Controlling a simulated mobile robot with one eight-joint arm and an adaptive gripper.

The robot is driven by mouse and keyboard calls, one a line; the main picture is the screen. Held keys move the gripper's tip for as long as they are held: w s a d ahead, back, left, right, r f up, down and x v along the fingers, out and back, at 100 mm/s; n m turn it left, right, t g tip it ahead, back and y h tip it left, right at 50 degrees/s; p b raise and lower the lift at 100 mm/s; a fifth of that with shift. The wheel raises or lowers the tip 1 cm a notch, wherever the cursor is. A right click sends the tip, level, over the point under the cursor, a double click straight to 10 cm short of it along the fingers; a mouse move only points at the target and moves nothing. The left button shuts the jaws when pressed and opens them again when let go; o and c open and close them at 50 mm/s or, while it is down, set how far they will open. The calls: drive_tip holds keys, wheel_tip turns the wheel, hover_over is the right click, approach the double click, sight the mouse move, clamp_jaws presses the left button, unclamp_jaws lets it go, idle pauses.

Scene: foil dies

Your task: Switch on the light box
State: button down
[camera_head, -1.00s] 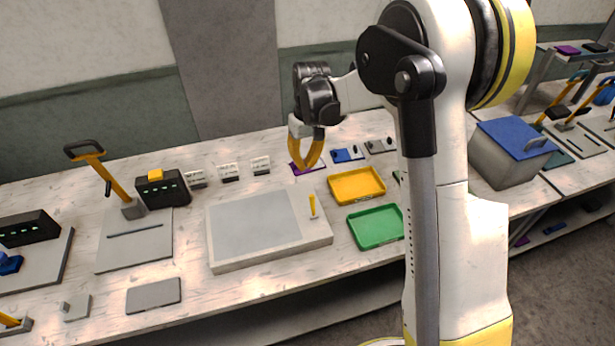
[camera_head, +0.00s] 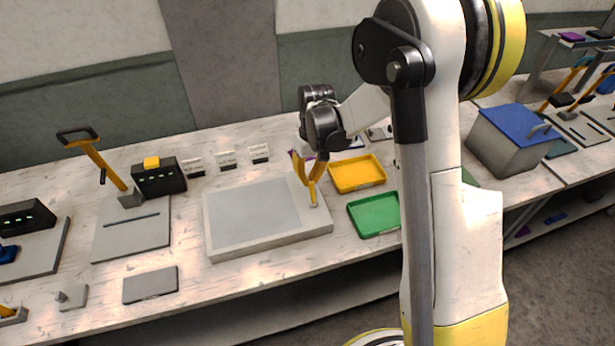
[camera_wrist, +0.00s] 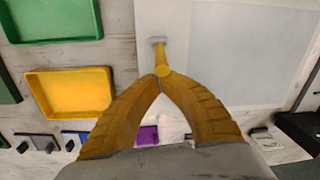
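The light box (camera_head: 222,246) is a broad, low pale box on the bench with a flat grey panel (camera_head: 252,210) that looks unlit. A small yellow lever (camera_head: 313,199) stands at its right side. In the wrist view the lever (camera_wrist: 161,56) rises from a small grey mount on the box's pale border (camera_wrist: 178,20). My gripper (camera_head: 310,183) has its yellow fingers together, pointing down at the lever's top. In the wrist view the fingertips (camera_wrist: 160,80) meet right beside the lever's knob. I cannot tell whether they touch it. Nothing shows held between them.
A yellow tray (camera_head: 357,187) and a green tray (camera_head: 362,230) lie right of the box. Small label cards (camera_head: 226,160) stand behind it. A press with a yellow-handled lever (camera_head: 104,168) and a black unit (camera_head: 160,179) stand left. A blue-lidded bin (camera_head: 490,150) is farther right.

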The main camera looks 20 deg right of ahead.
sight(313, 185)
idle(0.3)
drive_tip(key=shift+s+r+t, duration=0.2)
drive_tip(key=shift+t, duration=0.2)
drive_tip(key=shift+s+r+t, duration=0.1)
drive_tip(key=shift+s+t, duration=0.1)
drive_tip(key=shift+t, duration=0.2)
drive_tip(key=shift+s+b, duration=0.1)
drive_tip(key=shift+b, duration=0.25)
drive_tip(key=s+t+b, duration=0.1)
drive_tip(key=t, duration=0.1)
drive_tip(key=s+r+t+b, duration=0.1)
drive_tip(key=t, duration=0.1)
drive_tip(key=shift+s, duration=0.2)
drive_tip(key=shift+w+r, duration=0.1)
drive_tip(key=shift+r+p, duration=0.55)
drive_tip(key=shift+r, duration=0.25)
